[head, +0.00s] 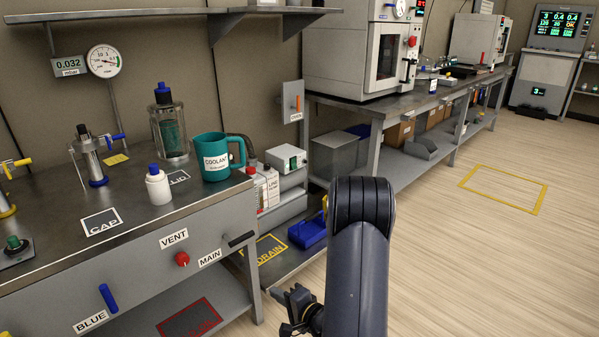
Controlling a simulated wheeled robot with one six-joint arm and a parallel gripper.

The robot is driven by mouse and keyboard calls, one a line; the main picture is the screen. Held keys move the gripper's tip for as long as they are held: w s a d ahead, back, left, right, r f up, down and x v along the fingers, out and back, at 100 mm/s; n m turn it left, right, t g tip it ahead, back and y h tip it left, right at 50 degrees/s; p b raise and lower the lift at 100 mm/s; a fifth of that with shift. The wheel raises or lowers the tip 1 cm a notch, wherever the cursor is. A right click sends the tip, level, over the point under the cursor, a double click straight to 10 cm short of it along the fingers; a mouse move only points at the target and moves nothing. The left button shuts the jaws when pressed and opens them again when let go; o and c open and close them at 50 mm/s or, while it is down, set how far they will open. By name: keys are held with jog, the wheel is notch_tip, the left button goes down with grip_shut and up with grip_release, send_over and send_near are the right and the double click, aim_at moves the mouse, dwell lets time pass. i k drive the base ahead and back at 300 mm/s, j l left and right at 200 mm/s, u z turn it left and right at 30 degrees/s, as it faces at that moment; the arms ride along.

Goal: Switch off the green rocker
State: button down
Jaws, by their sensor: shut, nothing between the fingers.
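My gripper (292,298) is low at the bottom centre, in front of the lower shelf, shut and apart from both. My arm hides part of the floor.
The left bench (130,225) holds a teal coolant mug (216,156), a white bottle (158,186) and a glass jar (169,128). Its front has a blue handle (108,298) and red knob (182,259). A blue tray (307,233) lies low behind. Floor at right is clear.

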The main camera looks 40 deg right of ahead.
aim_at(293, 163)
jog(key=i+l, duration=0.3)
jog(key=l, duration=0.2)
jog(key=i+l, duration=0.35)
jog(key=l, duration=0.15)
jog(key=i+l, duration=0.3)
jog(key=l, duration=0.2)
jog(key=i+l, duration=0.65)
jog(key=l, duration=0.3)
jog(key=l+z, duration=0.05)
